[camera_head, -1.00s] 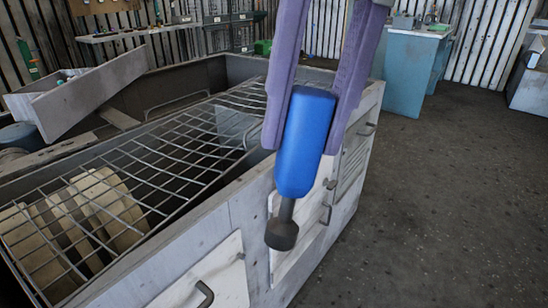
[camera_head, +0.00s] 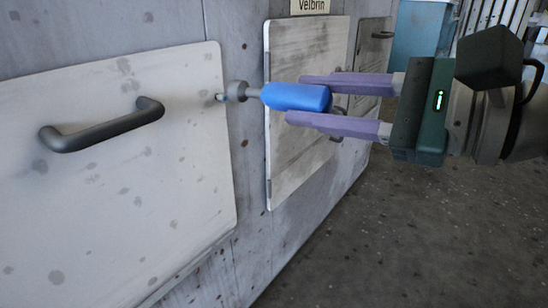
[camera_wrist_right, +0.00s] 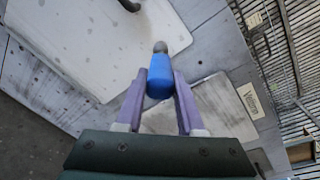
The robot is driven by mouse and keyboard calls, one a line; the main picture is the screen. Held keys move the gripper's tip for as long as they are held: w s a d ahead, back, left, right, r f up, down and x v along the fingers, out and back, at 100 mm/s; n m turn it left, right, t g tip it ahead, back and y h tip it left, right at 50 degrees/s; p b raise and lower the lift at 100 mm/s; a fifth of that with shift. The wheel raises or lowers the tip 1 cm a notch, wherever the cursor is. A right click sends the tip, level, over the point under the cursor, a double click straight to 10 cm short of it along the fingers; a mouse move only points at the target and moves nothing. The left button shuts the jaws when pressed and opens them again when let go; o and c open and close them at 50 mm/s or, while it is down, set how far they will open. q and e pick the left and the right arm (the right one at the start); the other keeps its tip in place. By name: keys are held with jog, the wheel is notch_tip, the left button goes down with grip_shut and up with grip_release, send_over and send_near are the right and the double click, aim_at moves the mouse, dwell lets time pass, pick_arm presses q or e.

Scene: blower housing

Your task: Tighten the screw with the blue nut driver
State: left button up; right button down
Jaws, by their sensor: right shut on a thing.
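The blue nut driver (camera_head: 296,97) is held roughly level in my right gripper (camera_head: 295,99), its purple fingers shut on the blue handle. Its dark socket (camera_head: 237,91) points left at a small screw (camera_head: 220,97) on the right edge of the near white panel. The socket is at or very close to the screw head; I cannot tell whether it is seated on it. In the right wrist view the driver (camera_wrist_right: 160,76) lies between the fingers, and its socket (camera_wrist_right: 160,47) is over the panel's edge, hiding the screw. My left gripper is not in view.
The near white panel (camera_head: 120,200) has a dark handle (camera_head: 100,128). A second panel (camera_head: 295,150) stands right behind the driver, under a "Velbrin" label (camera_head: 310,6). Wire grating (camera_wrist_right: 300,50) shows at the right of the wrist view. Open floor (camera_head: 400,240) lies at right.

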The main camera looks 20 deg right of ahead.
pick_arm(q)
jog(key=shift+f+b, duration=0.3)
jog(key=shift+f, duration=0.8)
pick_arm(e)
jog(key=w+a+f+m+t+h, duration=0.1)
jog(key=w+f, duration=0.2)
jog(key=w, duration=0.1)
jog(key=shift+w+f, duration=0.25)
jog(key=shift+w, duration=0.15)
jog(key=shift+a, duration=0.1)
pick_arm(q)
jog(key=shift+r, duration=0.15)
pick_arm(e)
jog(key=shift+w, duration=0.15)
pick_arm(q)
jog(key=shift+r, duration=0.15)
